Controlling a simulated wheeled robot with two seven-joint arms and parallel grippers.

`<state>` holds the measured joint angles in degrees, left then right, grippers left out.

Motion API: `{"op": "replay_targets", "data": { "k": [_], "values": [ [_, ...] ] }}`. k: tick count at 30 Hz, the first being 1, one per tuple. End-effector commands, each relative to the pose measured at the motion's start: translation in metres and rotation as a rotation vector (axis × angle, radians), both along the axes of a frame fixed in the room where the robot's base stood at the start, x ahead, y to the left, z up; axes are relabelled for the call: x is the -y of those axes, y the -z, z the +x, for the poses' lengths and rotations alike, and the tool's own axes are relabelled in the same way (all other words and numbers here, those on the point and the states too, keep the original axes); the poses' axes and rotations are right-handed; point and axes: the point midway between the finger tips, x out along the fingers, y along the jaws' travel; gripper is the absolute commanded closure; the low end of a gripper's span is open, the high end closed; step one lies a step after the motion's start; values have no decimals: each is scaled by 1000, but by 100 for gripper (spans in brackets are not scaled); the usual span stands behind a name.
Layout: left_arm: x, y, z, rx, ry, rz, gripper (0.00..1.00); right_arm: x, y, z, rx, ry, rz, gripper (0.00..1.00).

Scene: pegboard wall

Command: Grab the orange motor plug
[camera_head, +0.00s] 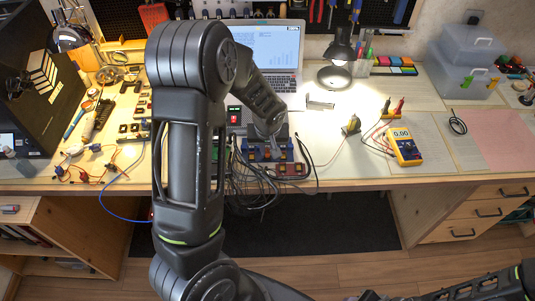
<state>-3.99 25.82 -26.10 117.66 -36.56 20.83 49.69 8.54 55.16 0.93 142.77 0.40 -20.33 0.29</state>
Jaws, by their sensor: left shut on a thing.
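My left arm rises through the middle of the view and bends down to the bench. Its gripper (268,148) is at a blue-and-orange terminal board (247,154) near the bench's front edge. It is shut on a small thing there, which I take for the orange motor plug. The plug is too small and too covered by the fingers to make out clearly. My right arm comes in low at the right, and its gripper end (372,296) is only partly seen at the bottom edge.
Black cables (258,185) hang over the bench edge by the board. A red module (291,169) lies beside it. A yellow multimeter (404,146), a lamp (337,60) and a laptop (275,47) stand on the bench. Loose connectors and wires (75,170) lie at left.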

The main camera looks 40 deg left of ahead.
Motion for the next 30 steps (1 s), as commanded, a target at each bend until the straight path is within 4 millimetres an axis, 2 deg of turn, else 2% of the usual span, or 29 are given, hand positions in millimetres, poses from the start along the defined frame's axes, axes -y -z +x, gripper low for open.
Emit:
{"op": "replay_targets", "data": {
  "k": [10, 14, 17, 27, 30],
  "values": [
    [0, -1, 0, 0, 0, 0, 100, 0, 0, 0, 0, 0, 0, 64],
    [0, -8, 1, 4, 0, 0, 100, 0, 1, 0, 0, 0, 0, 64],
    [0, -21, 1, 5, 0, 0, 100, 0, 3, 0, 1, -1, 1, 64],
    [0, -84, 1, 5, 1, 0, 100, -1, 10, 1, 4, -1, 2, 64],
    [0, -95, 1, 3, 0, -1, 100, -1, 11, 1, 4, -2, 3, 64]
  ]
}}
